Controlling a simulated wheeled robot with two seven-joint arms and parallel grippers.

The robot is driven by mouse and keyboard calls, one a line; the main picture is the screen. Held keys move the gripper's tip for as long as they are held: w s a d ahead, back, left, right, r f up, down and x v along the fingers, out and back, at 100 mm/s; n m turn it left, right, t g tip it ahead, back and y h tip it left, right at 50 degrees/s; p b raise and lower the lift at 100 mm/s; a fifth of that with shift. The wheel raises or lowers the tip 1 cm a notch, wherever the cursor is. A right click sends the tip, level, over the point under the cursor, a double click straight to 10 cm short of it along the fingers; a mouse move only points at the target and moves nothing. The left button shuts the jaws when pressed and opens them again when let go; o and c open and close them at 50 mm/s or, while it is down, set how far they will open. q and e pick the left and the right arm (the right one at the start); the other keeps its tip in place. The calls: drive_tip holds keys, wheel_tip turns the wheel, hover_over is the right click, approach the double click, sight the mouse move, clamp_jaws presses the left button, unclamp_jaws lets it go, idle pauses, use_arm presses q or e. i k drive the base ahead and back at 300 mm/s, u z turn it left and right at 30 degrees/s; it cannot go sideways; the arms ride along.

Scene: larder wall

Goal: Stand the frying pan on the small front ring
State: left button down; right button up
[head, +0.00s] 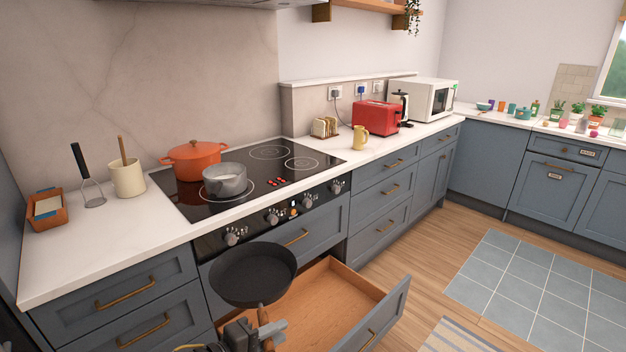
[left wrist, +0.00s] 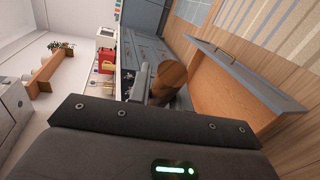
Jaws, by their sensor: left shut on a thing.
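The black frying pan (head: 253,273) is level, in the air in front of the cooker and over the open drawer. My left gripper (head: 256,335) is shut on its wooden handle; the handle also shows in the left wrist view (left wrist: 170,78). The small front ring (head: 301,163) is at the front right of the black hob (head: 203,212), and it is bare. A grey saucepan (head: 225,181) stands on the front left ring. An orange casserole (head: 193,160) stands at the back left. My right gripper does not show.
An open, empty-looking wooden drawer (head: 325,305) juts out below the cooker; it also shows in the left wrist view (left wrist: 225,88). Control knobs (head: 272,218) line the cooker front. A yellow jug (head: 360,138) and a red toaster (head: 376,118) stand right of the hob.

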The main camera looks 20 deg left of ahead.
sight(316, 166)
drive_tip(key=z, duration=0.5)
drive_tip(key=k, duration=0.6)
drive_tip(key=z, duration=0.8)
drive_tip(key=i, duration=2.65)
drive_tip(key=u, duration=0.5)
drive_tip(key=i, duration=1.25)
drive_tip(key=u, duration=1.85)
drive_tip(key=i, duration=0.8)
drive_tip(key=u, duration=0.55)
